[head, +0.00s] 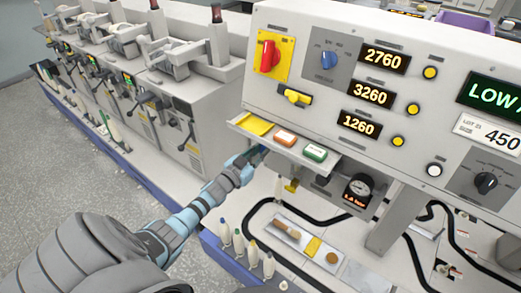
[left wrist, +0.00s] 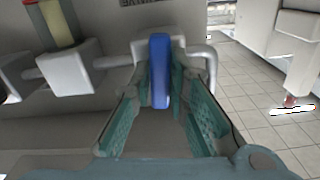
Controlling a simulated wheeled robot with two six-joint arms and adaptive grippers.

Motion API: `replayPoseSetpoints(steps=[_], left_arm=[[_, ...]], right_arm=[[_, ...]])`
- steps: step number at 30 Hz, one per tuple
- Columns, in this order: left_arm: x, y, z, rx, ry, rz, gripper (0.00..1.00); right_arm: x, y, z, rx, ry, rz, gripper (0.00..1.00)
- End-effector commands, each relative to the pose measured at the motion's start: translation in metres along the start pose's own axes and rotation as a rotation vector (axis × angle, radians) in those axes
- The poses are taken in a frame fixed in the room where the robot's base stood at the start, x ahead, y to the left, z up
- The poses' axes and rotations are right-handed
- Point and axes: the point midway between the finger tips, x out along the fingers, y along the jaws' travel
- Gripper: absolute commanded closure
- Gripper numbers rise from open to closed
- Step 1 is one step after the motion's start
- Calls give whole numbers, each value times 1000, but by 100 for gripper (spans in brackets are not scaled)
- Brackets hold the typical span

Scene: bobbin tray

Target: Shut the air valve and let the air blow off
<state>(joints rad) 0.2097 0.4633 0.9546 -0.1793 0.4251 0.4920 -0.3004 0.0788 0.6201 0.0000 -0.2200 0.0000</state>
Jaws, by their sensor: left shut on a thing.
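The air valve's blue lever (left wrist: 160,70) stands in the middle of the left wrist view, on a light grey body with pipe on both sides. My left gripper (left wrist: 162,98) has one finger on each side of the lever and is shut on it. In the head view, my left gripper (head: 256,156) reaches under the left end of the panel's shelf, where the lever is mostly hidden. A round dial gauge (head: 360,186) with a small lit readout sits under the panel. My right gripper is out of view.
The grey panel (head: 340,18) carries a red switch (head: 268,56), knobs and lit readouts above my gripper. Its shelf (head: 268,139) hangs close over the gripper. Several bobbins stand below, near a tray (head: 306,236). Machines line the left; the floor (head: 60,165) there is clear.

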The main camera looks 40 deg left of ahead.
Motion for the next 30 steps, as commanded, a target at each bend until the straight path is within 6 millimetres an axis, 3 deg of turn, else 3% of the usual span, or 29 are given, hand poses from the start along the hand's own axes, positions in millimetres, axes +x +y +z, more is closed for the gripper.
replayPoseSetpoints(steps=[9, 24, 25, 28, 30], left_arm=[[-1, 0, 2, -122, -4, -1, 100], [-1, 0, 2, -142, -4, -1, 100], [-1, 0, 2, -142, -4, -1, 84], [0, 0, 2, -142, -4, -1, 68], [0, 0, 1, -141, -3, 0, 65]], right_arm=[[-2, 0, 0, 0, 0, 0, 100], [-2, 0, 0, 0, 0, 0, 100], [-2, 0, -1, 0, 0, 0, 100], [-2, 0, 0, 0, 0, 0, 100], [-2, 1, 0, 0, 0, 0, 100]])
